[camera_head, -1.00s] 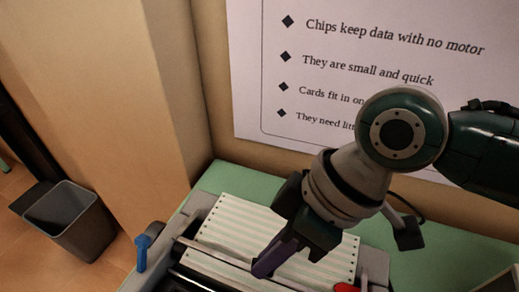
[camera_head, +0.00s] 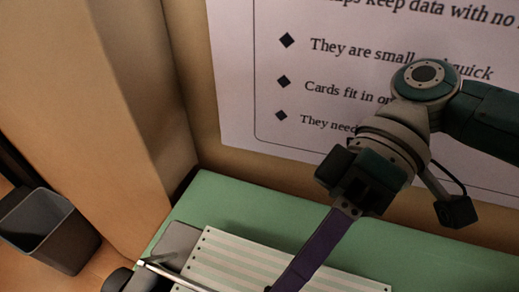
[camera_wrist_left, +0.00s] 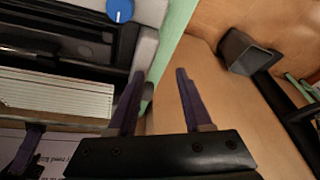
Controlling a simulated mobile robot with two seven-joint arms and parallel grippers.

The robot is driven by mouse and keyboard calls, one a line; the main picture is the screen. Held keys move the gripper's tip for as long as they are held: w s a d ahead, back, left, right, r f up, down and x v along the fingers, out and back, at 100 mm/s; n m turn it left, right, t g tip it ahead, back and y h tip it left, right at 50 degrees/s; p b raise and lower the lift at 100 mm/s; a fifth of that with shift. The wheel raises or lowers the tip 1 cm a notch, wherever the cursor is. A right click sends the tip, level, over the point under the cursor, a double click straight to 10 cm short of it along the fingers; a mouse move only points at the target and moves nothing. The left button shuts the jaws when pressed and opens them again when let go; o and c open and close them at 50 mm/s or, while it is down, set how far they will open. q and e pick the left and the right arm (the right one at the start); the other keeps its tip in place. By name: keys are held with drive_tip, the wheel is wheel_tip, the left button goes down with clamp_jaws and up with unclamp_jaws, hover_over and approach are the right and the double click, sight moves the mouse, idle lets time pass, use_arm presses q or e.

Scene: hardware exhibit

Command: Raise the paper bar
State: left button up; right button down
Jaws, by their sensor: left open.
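A printer holds green-and-white striped paper (camera_head: 225,255) with holes along its edge; the paper also shows in the left wrist view (camera_wrist_left: 50,97). A thin silver bar (camera_head: 180,277) slants across the paper's near left corner; I take it for the paper bar. Its right part is out of frame. My right gripper (camera_head: 282,284) hangs over the paper, one purple finger side showing, so its opening is unclear. My left gripper (camera_wrist_left: 158,74) is open and empty, beside the printer's side and a blue knob (camera_wrist_left: 120,10). I cannot tell whether it appears in the head view.
The printer stands on a green table (camera_head: 225,205) against a wall with a text poster (camera_head: 300,70). A dark shape (camera_head: 118,281) at the bottom edge is unclear. A grey bin (camera_head: 48,232) stands on the floor at left. Bare green tabletop lies behind the paper.

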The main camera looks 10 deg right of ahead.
use_arm(q)
drive_tip(key=shift+w+d+f, duration=0.25)
drive_tip(key=shift+f, duration=0.25)
use_arm(e)
drive_tip(key=shift+w+d, duration=0.1)
drive_tip(key=shift+w, duration=0.1)
drive_tip(key=c, duration=1)
unclamp_jaws()
drive_tip(key=shift+o, duration=0.2)
use_arm(q)
wheel_tip(320, 180, up, 4)
drive_tip(key=p, duration=0.3)
drive_tip(key=shift+f, duration=0.1)
use_arm(e)
wheel_tip(320, 180, up, 20)
